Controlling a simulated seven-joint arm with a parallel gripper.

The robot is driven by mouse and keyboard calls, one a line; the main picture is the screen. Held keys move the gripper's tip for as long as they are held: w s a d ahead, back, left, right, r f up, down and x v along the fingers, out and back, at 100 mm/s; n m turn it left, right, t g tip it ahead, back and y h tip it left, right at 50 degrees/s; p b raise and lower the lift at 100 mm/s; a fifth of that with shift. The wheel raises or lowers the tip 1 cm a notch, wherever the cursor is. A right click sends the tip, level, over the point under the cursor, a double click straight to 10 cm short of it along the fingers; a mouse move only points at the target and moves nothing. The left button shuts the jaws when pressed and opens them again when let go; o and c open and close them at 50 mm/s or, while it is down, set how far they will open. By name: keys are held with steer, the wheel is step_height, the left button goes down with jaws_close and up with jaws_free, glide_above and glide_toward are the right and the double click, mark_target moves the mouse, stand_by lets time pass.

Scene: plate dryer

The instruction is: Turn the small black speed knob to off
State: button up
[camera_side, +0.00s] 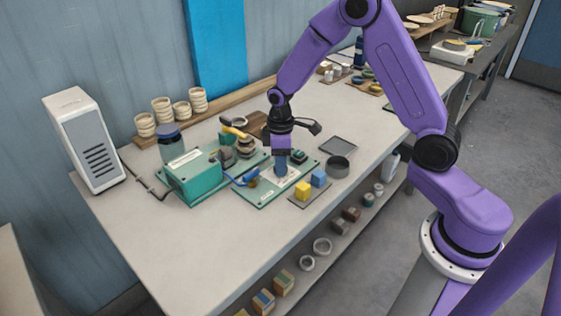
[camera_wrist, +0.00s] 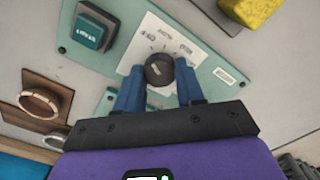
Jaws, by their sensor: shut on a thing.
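The small black speed knob (camera_wrist: 159,70) sits on a white-labelled dial plate (camera_wrist: 150,38) in the wrist view, with a light mark on its top. My gripper (camera_wrist: 160,88) has its two blue fingers on either side of the knob, shut on it. In the side view my gripper (camera_side: 281,165) points straight down onto the green control panel (camera_side: 262,197) and hides the knob. The lettering around the dial is too blurred to read surely, so I cannot tell which setting the knob's mark points to.
A dark green switch (camera_wrist: 89,33) stands on the panel beside the dial. A yellow block (camera_side: 302,190) and a blue block (camera_side: 319,178) lie close by. The table's front left is clear.

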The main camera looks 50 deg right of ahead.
stand_by(0.5)
steer(key=o, duration=1)
steer(key=shift+o, duration=0.2)
step_height(320, 180, up, 18)
steer(key=shift+f, duration=0.2)
